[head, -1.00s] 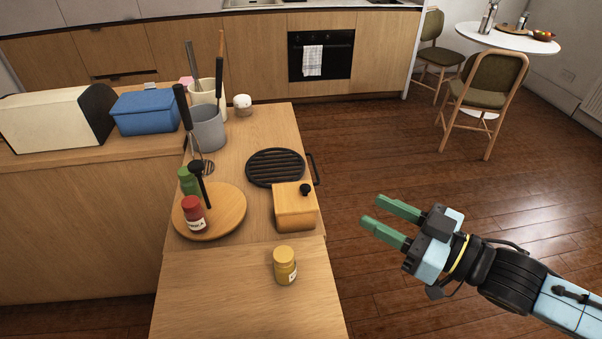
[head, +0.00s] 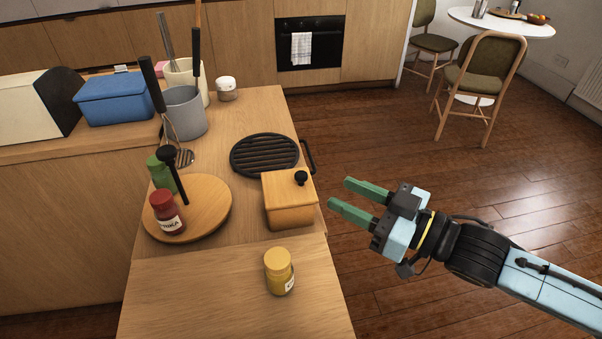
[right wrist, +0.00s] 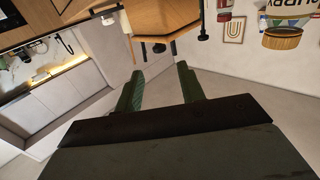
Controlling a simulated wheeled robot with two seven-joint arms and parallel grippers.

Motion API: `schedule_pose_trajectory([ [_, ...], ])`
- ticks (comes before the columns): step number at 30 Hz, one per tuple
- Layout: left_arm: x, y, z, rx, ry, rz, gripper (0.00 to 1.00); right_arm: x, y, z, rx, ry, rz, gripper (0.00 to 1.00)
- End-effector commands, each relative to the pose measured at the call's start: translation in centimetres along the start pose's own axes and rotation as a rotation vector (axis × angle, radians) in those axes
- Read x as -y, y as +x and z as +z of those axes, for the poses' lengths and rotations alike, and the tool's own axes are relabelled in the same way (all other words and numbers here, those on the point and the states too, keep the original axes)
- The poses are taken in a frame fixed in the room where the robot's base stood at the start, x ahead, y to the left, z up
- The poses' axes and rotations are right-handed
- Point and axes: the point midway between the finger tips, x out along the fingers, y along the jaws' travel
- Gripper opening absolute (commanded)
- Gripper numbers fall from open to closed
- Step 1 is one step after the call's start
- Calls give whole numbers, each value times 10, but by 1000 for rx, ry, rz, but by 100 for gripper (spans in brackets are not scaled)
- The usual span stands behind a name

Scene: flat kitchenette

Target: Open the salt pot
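The salt pot (head: 290,211) is a square wooden box with a wooden lid (head: 282,184) and a round black knob (head: 301,177). It stands at the counter's right edge, and its lid is on. My right gripper (head: 339,193) comes in from the right, beside the pot over the floor side. Its two green fingers are apart, empty, and point left toward the pot without touching it. In the right wrist view, a wooden shape with a black knob, which looks like the pot (right wrist: 163,18), shows beyond the open fingers (right wrist: 160,70). My left gripper is not in view.
A black round grill trivet (head: 264,155) lies just behind the pot. A yellow jar (head: 279,272) stands in front. To the left, a round board (head: 212,211) bears red and green jars. A grey utensil pot (head: 186,113) stands behind. Right of the counter is open floor.

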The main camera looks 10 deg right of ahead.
Motion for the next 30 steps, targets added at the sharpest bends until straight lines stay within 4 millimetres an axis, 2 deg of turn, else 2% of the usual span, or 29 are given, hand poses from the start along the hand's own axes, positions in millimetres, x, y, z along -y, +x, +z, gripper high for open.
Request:
schedule_pose_trajectory([
  [18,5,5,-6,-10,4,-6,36,0,86,0,-1,0,-1,39],
  [24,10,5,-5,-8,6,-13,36,1,97,0,2,1,-1,39],
  [30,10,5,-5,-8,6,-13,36,1,98,0,3,1,-1,39],
])
